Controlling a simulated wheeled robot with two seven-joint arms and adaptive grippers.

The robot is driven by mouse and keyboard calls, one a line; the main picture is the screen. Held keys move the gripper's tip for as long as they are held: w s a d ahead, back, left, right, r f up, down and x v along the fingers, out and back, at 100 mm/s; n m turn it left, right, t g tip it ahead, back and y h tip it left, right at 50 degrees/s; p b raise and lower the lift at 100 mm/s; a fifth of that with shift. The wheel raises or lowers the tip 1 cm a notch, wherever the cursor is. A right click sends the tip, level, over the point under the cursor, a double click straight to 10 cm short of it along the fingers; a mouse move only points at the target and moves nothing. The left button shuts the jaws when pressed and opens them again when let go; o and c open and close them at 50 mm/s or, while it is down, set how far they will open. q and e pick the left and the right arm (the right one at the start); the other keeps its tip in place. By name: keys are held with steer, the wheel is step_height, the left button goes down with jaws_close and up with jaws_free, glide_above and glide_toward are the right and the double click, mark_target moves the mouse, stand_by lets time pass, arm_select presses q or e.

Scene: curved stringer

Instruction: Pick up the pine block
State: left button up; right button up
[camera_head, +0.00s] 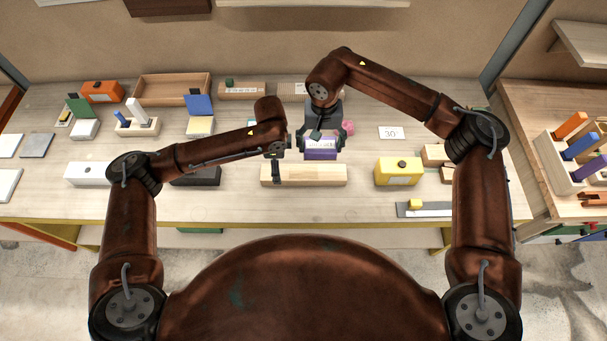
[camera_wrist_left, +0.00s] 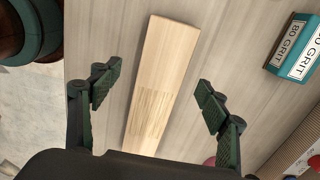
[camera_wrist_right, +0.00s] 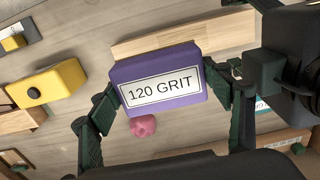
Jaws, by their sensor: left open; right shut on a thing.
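The pine block (camera_head: 318,175), a long pale wooden bar, lies on the bench in front of me. It shows between the fingers of my left gripper (camera_wrist_left: 158,92) in the left wrist view, where the pine block (camera_wrist_left: 165,65) lies lengthwise. The left gripper is open and empty above the block's left part. My right gripper (camera_wrist_right: 163,92) is shut on a purple block (camera_wrist_right: 160,72) labelled "120 GRIT". It holds the purple block just behind the pine block in the head view. The pine block (camera_wrist_right: 190,36) also shows beyond it in the right wrist view.
A yellow block (camera_head: 399,172) stands to the right and a dark block (camera_head: 196,177) to the left. A pink round thing (camera_head: 347,128) sits near the right gripper. A teal "80 GRIT" block (camera_wrist_left: 293,48) lies beside the pine block. The bench front edge is nearby.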

mark_target(291, 175)
arm_select(q)
steer(key=shift+w+a+f, duration=0.1)
steer(key=shift+w+f, duration=0.05)
steer(key=shift+f, duration=1.45)
steer(key=shift+w+f, duration=0.1)
steer(key=shift+f, duration=1.45)
steer(key=shift+r, duration=0.1)
steer(key=c, duration=1.7)
step_height(291, 175, up, 10)
steer(key=shift+f, duration=4.4)
steer(key=shift+f, duration=0.5)
